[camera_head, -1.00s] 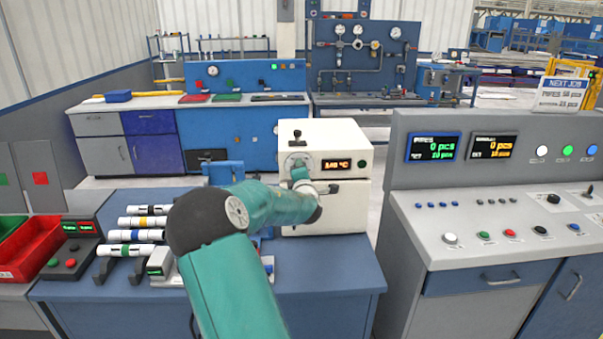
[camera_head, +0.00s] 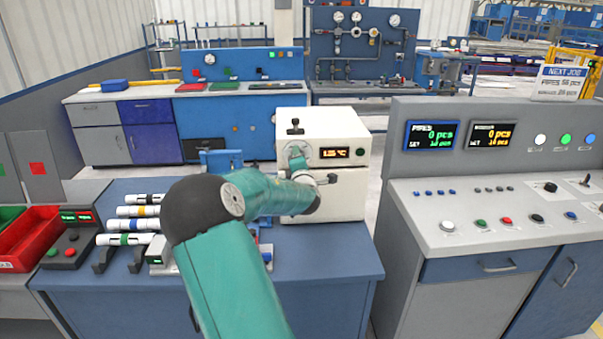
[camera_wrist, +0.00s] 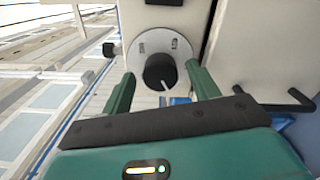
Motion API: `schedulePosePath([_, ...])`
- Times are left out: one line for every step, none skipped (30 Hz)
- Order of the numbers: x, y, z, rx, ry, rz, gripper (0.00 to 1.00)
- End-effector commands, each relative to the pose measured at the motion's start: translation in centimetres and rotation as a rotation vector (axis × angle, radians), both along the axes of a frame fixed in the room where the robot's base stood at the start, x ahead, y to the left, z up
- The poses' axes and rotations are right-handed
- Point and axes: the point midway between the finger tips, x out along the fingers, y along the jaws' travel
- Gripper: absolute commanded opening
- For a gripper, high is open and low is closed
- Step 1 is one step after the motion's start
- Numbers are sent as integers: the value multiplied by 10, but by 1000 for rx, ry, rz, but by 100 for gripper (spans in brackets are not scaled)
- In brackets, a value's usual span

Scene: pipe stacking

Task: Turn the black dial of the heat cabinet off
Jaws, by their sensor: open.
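The heat cabinet (camera_head: 345,190) is a white box on the blue bench, with an orange display (camera_head: 334,153) on its upper front. Its black dial (camera_wrist: 160,70) shows in the wrist view on a round light plate (camera_wrist: 150,48), with a pale pointer line toward the gripper side. My gripper (camera_wrist: 160,92) is open, its two green fingers on either side of the dial. I cannot tell whether they touch it. In the head view my gripper (camera_head: 300,160) is at the cabinet's upper left front and hides most of the dial.
A black handle (camera_wrist: 290,100) sticks out of the cabinet front beside my gripper. White pipes with coloured bands (camera_head: 138,211) lie on a rack at the left. A control console (camera_head: 480,210) stands at the right.

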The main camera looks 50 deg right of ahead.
Motion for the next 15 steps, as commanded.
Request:
schedulePosePath([-6,6,1,2,-2,-1,60])
schedulePosePath([-9,10,1,2,-2,-1,60])
schedulePosePath([-14,16,0,3,-2,0,60])
schedulePosePath([-18,21,1,3,-3,0,60])
schedulePosePath([-23,27,1,4,-3,0,60])
schedulePosePath([-29,33,0,3,-3,-1,60])
schedulePosePath([-33,38,0,3,-2,0,60])
schedulePosePath([-37,44,1,4,-4,1,60])
schedulePosePath([-44,50,0,3,-2,0,60])
schedulePosePath([-48,56,0,4,-3,0,60])
schedulePosePath([-53,60,1,4,-3,0,60])
schedulePosePath([-58,67,1,4,-4,1,60])
schedulePosePath([-62,71,0,3,-2,0,60])
schedulePosePath([-66,75,0,4,-3,0,60])
schedulePosePath([-70,80,0,3,-2,0,60])
